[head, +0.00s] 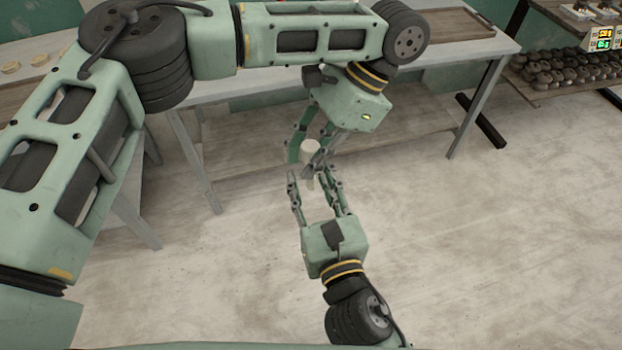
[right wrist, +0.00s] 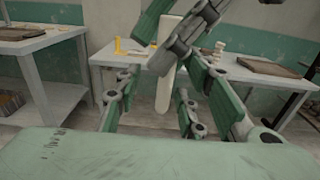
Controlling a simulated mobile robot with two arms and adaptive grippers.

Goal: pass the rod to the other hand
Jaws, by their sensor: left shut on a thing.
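The cream-coloured rod (head: 310,146) is held upright in the air by my left gripper (head: 307,160), whose fingers are shut on its upper part. My right gripper (head: 315,187) reaches up from below, its fingers open on either side of the rod's lower part. In the right wrist view the rod (right wrist: 165,92) hangs between the two right fingers, with gaps to both. The left fingers (right wrist: 186,42) cross in front of its upper part there. Whether the right fingers touch the rod cannot be seen in the head view.
A long workbench (head: 470,50) with a lower shelf stands behind the grippers, with a brown board (head: 440,24) on top. A rack of dark round lumps (head: 570,72) is at the far right. The pale floor (head: 480,240) to the right is clear.

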